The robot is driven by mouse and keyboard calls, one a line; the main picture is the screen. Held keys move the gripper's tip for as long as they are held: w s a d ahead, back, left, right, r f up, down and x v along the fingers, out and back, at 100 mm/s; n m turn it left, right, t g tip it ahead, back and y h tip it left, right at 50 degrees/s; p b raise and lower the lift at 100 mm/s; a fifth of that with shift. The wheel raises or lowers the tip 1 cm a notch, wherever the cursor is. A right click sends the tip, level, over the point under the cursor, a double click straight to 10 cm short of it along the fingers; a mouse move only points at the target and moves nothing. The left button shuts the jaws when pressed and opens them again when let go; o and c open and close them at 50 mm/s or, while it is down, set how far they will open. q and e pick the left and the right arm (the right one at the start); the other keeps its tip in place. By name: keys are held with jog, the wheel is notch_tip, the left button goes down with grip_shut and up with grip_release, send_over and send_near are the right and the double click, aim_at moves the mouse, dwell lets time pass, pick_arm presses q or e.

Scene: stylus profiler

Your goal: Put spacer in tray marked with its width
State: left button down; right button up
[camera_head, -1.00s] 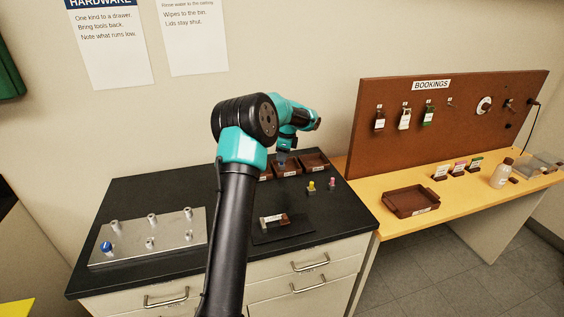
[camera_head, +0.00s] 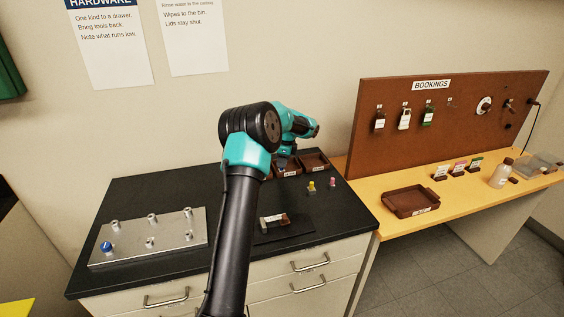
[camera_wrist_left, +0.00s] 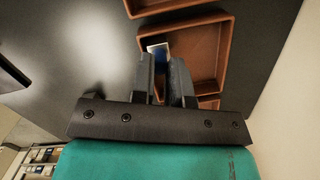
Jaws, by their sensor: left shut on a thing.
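My left gripper (camera_head: 284,163) is over the row of brown trays at the back of the black bench. In the left wrist view its fingers (camera_wrist_left: 165,62) are shut on a small spacer (camera_wrist_left: 157,47), of which a white edge and a blue face show. The spacer overlaps the left rim of the middle tray (camera_wrist_left: 222,50) in that view; its height above is unclear. Other trays show at the top (camera_wrist_left: 180,4) and bottom (camera_wrist_left: 209,103). In the head view, one tray (camera_head: 326,166) is clear, and the arm partly covers its neighbours. Tray labels are too small to read. My right gripper is out of view.
A metal plate with posts (camera_head: 180,248) and a blue-topped piece (camera_head: 106,247) lies at bench left. A small gauge-like piece (camera_head: 272,222) sits on a dark mat. Another tray (camera_head: 408,207) is on the yellow table.

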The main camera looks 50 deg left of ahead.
pick_arm(q)
jog(key=shift+f, duration=0.1)
jog(key=c, duration=1.1)
grip_release()
jog(key=r, duration=0.4)
jog(key=d+r, duration=0.1)
jog(key=r, duration=0.3)
jog(key=w+r, duration=0.1)
jog(key=r, duration=0.3)
jog(key=shift+w+d+r, duration=0.1)
jog(key=shift+d, duration=0.05)
